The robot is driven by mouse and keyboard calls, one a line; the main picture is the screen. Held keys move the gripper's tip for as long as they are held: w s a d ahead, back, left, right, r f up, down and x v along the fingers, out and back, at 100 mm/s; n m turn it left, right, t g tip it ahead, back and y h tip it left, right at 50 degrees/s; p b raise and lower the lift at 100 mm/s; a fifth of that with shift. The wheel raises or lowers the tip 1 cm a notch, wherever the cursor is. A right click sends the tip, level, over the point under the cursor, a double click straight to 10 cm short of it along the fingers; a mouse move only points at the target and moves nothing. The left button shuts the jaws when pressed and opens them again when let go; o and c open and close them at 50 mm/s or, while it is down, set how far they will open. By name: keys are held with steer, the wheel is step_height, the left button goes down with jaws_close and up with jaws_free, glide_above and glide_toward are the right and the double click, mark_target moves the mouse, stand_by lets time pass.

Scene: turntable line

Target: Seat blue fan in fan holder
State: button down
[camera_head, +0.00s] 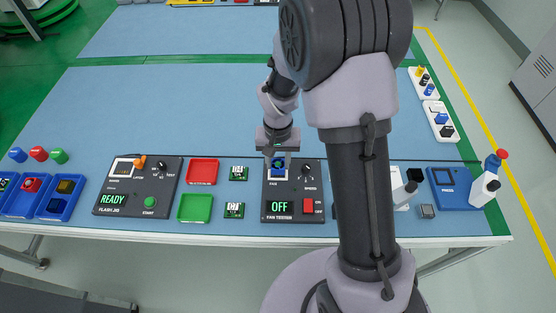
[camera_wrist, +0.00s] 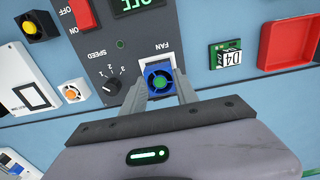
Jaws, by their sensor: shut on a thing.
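The blue fan (camera_wrist: 159,84) has a blue square frame and a round rotor with a green hub. My gripper (camera_wrist: 162,90) is shut on it, one finger on each side. In the wrist view the fan is at the white fan holder (camera_wrist: 153,45) marked FAN on the dark fan tester (camera_wrist: 110,50). The fan covers much of the holder, and I cannot tell whether it is fully down in it. In the head view my gripper (camera_head: 278,160) is over the upper left of the fan tester (camera_head: 292,205), with the blue fan (camera_head: 278,166) below it. The tester display reads OFF.
A speed knob (camera_head: 307,170) and a red switch (camera_head: 308,205) are on the tester. Green boards (camera_head: 238,173), a red tray (camera_head: 202,171) and a green tray (camera_head: 194,208) lie left. The flash jig (camera_head: 130,195) stands further left. The blue table behind is mostly clear.

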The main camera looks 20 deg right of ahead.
steer(key=shift+f+b, duration=0.5)
steer(key=shift+f, duration=0.2)
steer(key=c, duration=0.9)
jaws_free()
steer(key=shift+o, duration=0.2)
step_height(320, 180, up, 18)
steer(key=p, duration=0.7)
steer(key=shift+f, duration=0.25)
